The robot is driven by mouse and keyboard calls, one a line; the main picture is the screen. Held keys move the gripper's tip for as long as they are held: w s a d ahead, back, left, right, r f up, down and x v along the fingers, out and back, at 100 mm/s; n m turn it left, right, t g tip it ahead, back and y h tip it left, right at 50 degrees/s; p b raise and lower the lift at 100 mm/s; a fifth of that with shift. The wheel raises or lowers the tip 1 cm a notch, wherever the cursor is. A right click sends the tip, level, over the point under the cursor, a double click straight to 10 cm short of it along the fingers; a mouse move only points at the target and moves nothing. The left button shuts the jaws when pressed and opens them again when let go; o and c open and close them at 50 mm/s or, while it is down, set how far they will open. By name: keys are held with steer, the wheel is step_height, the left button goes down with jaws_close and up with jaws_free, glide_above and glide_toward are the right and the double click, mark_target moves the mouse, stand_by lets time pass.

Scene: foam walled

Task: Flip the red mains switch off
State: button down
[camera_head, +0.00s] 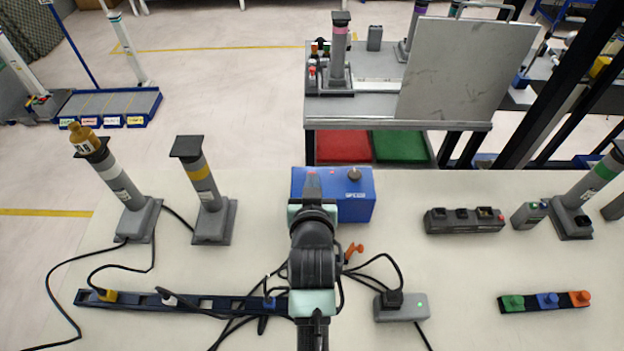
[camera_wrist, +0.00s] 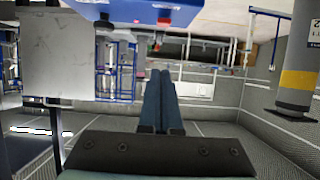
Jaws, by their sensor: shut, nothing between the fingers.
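A blue box (camera_head: 356,208) stands on the pale bench just beyond my arm. A small red piece (camera_head: 312,174), likely the red switch, shows at its left part, and a silver knob (camera_head: 354,173) sits at its right. My gripper is in front of the box's left part; in the head view its fingertips are hidden behind my wrist. In the wrist view, which is upside down, the blue box (camera_wrist: 150,10) is at the top edge with a red piece (camera_wrist: 164,21) on it. My gripper (camera_wrist: 160,73) is shut and empty, with a visible gap to the red piece. The switch's position cannot be told.
A yellow-banded post (camera_head: 206,190) and a white-banded post (camera_head: 122,188) stand left. A dark power strip (camera_head: 235,303) with cables runs along the front left.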

steer(key=x, duration=0.6)
steer(key=shift+w, duration=0.25)
steer(key=f, duration=0.2)
steer(key=shift+s+f, duration=0.25)
steer(key=shift+f, duration=0.15)
steer(key=shift+s+f, duration=0.15)
steer(key=shift+f, duration=0.5)
